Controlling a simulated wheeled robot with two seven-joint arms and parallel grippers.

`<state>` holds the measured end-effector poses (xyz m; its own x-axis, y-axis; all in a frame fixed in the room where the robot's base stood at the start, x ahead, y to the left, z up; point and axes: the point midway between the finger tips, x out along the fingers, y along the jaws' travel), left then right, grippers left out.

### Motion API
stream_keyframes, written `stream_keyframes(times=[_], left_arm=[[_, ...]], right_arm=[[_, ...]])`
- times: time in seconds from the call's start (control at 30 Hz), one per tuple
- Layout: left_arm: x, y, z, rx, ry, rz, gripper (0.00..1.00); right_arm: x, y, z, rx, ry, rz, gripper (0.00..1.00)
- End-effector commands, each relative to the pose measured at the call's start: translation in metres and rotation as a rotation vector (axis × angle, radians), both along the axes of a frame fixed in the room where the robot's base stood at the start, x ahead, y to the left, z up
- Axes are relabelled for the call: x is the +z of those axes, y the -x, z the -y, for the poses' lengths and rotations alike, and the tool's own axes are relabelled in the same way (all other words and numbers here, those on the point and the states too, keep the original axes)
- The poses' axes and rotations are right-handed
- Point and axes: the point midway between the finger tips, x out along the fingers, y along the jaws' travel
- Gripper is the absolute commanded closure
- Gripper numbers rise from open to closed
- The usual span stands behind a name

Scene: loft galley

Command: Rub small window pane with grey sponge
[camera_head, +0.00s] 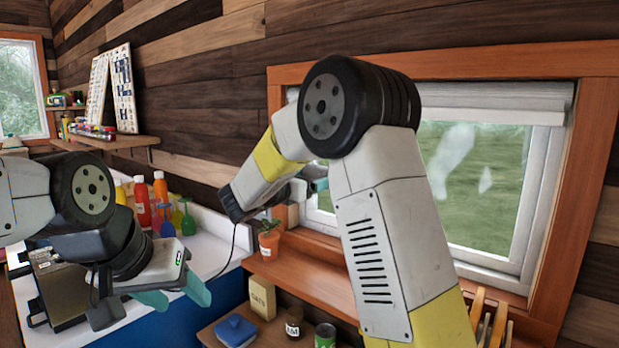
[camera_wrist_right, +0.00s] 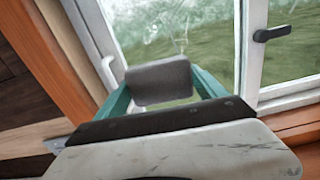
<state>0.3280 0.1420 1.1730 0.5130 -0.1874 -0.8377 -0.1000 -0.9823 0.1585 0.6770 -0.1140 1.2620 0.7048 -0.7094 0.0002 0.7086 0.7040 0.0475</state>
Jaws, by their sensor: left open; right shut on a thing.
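My right gripper (camera_wrist_right: 162,92) is shut on the grey sponge (camera_wrist_right: 160,83), a grey block between its teal fingers in the right wrist view. The sponge is in front of a white-framed window pane (camera_wrist_right: 165,22) with pale smears on it; I cannot tell whether it touches the glass. In the head view my right gripper (camera_head: 318,176) is at the window's left side, partly behind my own arm, and the sponge is hidden. White streaks also show on the glass (camera_head: 480,205) right of my arm. My left gripper (camera_head: 178,297) is open and empty at the lower left.
A wooden sill (camera_head: 300,272) runs under the window, with a potted plant (camera_head: 268,238) at its left. Several bottles (camera_head: 160,190) stand on the white counter. A window handle (camera_wrist_right: 285,32) juts out.

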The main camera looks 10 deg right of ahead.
Motion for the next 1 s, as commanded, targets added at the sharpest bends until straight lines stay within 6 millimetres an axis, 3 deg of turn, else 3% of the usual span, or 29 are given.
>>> stream_keyframes(times=[0.27, 0.63, 1.0], left_arm=[[0.0, 0.0, 0.0, 0.0, 0.0, 0.0, 0.46], [0.0, 0.0, 0.0, 0.0, 0.0, 0.0, 0.46], [0.0, 0.0, 0.0, 0.0, 0.0, 0.0, 0.46]], right_arm=[[0.0, 0.001, -0.001, 0.0, 0.0, 0.0, 0.52], [0.0, 0.02, -0.021, 0.0, 0.0, 0.0, 0.52], [0.0, 0.021, -0.021, 0.0, 0.0, 0.0, 0.52]])
